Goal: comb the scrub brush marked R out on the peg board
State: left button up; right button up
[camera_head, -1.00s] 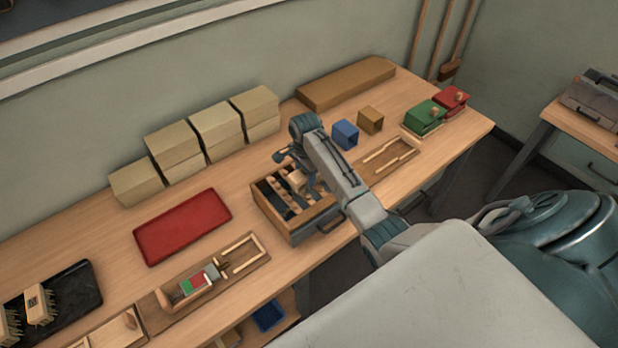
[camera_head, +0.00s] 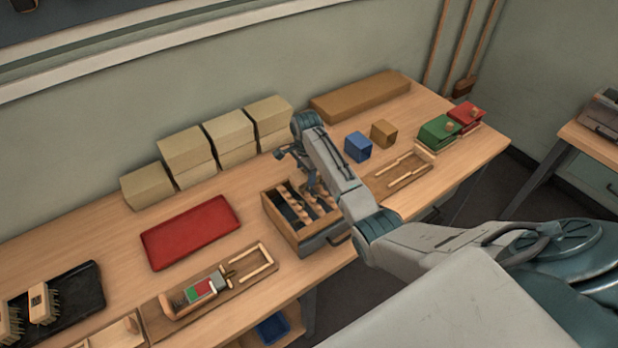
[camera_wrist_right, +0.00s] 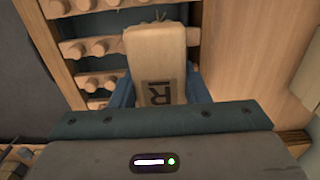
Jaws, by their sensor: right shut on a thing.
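My right gripper (camera_head: 314,188) is over the right part of the peg board (camera_head: 279,220), a wooden box with rows of pale pegs and dark gaps. In the right wrist view the gripper (camera_wrist_right: 157,92) is shut on the scrub brush marked R (camera_wrist_right: 154,58), a pale block with a dark R label, between its blue fingers. Rows of pegs (camera_wrist_right: 92,47) lie to the left of and under the brush. The bristles are hidden below the block, so I cannot tell whether they touch the pegs. My left gripper is out of view.
A red tray (camera_head: 190,232) lies left of the peg board, and a wooden fixture with a green and red piece (camera_head: 201,290) is in front of it. Pale blocks (camera_head: 187,152) stand along the wall.

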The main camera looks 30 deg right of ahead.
jog(key=shift+s+r+p, duration=0.1)
jog(key=shift+s+p, duration=0.85)
jog(key=shift+p, duration=0.4)
jog(key=shift+s+d, duration=0.2)
jog(key=shift+s, duration=0.85)
jog(key=shift+s+d+f, duration=0.1)
jog(key=shift+s, duration=0.95)
jog(key=shift+s+f, duration=0.1)
jog(key=shift+s, duration=0.9)
jog(key=shift+w+a+b, duration=0.2)
jog(key=shift+w+b, duration=0.45)
jog(key=shift+w, duration=1.35)
jog(key=shift+w+a+b, duration=0.15)
jog(key=shift+w+b, duration=0.5)
jog(key=shift+w, duration=1.35)
notch_tip(320, 180, up, 2)
jog(key=p, duration=0.2)
jog(key=shift+w+r+p, duration=0.15)
jog(key=shift+r+p, duration=0.05)
jog(key=shift+p, duration=0.15)
jog(key=shift+r, duration=1.85)
